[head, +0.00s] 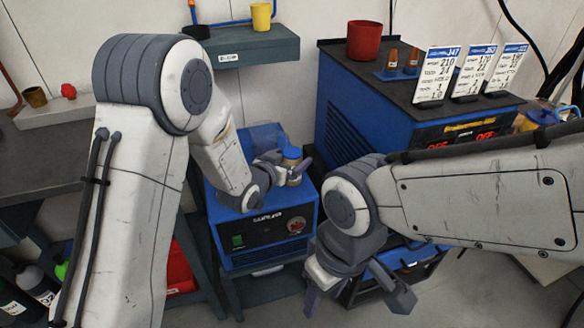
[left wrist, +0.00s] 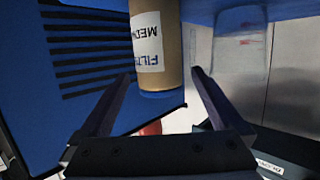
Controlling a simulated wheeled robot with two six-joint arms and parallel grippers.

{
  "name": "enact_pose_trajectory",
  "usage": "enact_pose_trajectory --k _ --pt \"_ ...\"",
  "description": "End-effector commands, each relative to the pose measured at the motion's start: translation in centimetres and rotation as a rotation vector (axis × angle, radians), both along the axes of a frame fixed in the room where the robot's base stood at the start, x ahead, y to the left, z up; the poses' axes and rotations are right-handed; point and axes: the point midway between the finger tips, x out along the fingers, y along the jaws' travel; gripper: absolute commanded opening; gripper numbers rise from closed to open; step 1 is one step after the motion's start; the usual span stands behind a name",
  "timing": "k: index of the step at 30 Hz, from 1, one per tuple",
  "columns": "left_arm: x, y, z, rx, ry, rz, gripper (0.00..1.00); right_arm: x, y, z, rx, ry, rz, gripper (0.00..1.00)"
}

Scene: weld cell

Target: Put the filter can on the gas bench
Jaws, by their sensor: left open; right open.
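The filter can (head: 293,153) is a tan cylinder with a blue cap, standing on top of a blue machine (head: 266,222) in the head view. In the left wrist view the can (left wrist: 155,45) shows upside down, with a white label. My left gripper (head: 286,170) is open at the can. In the left wrist view its fingers (left wrist: 161,78) reach to either side of the can, with gaps visible. My right gripper (head: 358,296) is open and empty, low in front of the blue machine. I cannot tell which surface is the gas bench.
A clear box (head: 262,137) stands behind the can on the machine. A large blue welder (head: 345,115) at right carries a red pot (head: 365,40) and several price-like cards. A grey shelf (head: 240,45) holds a yellow cup (head: 261,16). A dark bench (head: 45,150) is at left.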

Motion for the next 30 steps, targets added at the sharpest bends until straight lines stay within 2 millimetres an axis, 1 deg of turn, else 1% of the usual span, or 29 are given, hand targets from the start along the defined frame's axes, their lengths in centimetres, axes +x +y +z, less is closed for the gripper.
enact_pose_trajectory --k 4,9,17,20,21,23,24,25,26,30 --pt "2.1 -1.1 -0.4 0.000 -0.002 -0.003 1.00 0.0 0.0 -0.3 0.000 0.000 0.000 0.51" --pt "3.7 -1.9 -1.0 0.001 0.000 -0.001 1.00 0.0 0.0 -0.5 0.000 0.000 0.000 0.51" --pt "3.9 -2.0 -1.0 0.001 0.000 -0.001 1.00 0.0 0.0 -0.5 0.000 0.000 0.000 0.51" --pt "3.9 -2.0 -1.0 0.001 0.000 -0.001 0.66 0.0 0.0 -0.5 0.000 0.000 0.000 0.51" --pt "3.9 -2.0 -1.0 0.001 0.000 -0.001 0.50 0.0 0.0 -0.5 0.000 0.000 0.000 0.51" --pt "3.9 -2.0 -1.0 0.001 0.000 -0.001 0.27 0.0 0.0 -0.5 0.000 0.000 0.000 0.51" --pt "3.9 -2.0 -1.0 0.001 0.000 -0.001 0.12 0.0 0.0 -0.5 0.000 0.000 0.000 0.51" --pt "3.9 -2.0 -0.9 0.000 -0.001 -0.001 0.08 0.0 0.0 -0.5 0.000 0.000 0.000 0.51" --pt "3.9 -1.9 -0.9 0.000 -0.001 -0.001 0.00 0.0 0.0 -0.5 0.000 0.000 0.000 0.51" --pt "3.9 -1.9 -0.9 0.000 -0.001 0.000 0.00 0.0 0.0 -0.5 0.000 0.000 0.000 0.51"
